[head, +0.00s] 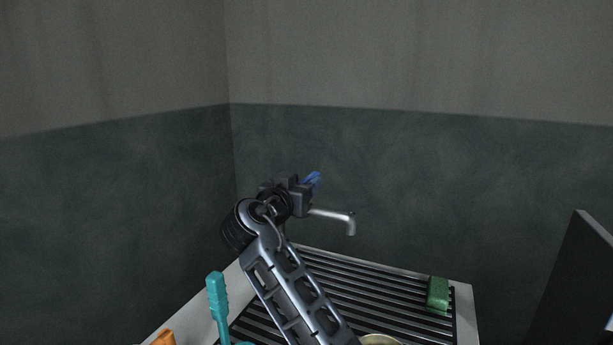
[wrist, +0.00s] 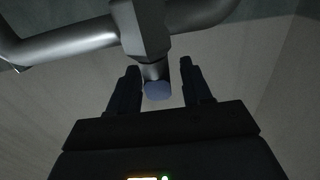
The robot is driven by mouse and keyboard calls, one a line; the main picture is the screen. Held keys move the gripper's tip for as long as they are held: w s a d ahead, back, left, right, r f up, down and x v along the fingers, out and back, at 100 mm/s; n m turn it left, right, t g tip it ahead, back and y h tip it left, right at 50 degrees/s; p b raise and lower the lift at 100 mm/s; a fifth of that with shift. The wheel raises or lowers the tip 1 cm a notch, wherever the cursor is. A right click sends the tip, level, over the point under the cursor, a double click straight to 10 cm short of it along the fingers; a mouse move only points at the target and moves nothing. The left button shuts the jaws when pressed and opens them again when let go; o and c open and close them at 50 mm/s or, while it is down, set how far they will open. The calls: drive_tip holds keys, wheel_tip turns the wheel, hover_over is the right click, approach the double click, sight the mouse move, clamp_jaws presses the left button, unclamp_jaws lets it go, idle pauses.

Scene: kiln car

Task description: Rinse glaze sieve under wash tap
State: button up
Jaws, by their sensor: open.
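The wash tap's metal spout (head: 335,215) reaches out to the right from behind my gripper in the head view, above a slatted rack. In the wrist view the tap's pipe (wrist: 70,45) crosses the top, and a short lever with a blue-grey end (wrist: 158,91) points between my fingers. My gripper (head: 312,182) is raised at the tap; the wrist view shows its fingers (wrist: 160,70) open on either side of the lever, with gaps. No water shows. A round pale rim (head: 381,339) at the bottom edge may be the glaze sieve; most of it is cut off.
The dark slatted rack (head: 385,285) has a pale frame and bare slats around the middle. A green block (head: 438,293) lies at its right. A teal-handled tool (head: 217,300) and an orange thing (head: 163,339) are at lower left. A dark panel (head: 578,285) stands at right.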

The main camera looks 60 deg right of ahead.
sight(308, 177)
drive_tip(key=shift+w+d, duration=0.2)
drive_tip(key=shift+d, duration=1.3)
clamp_jaws()
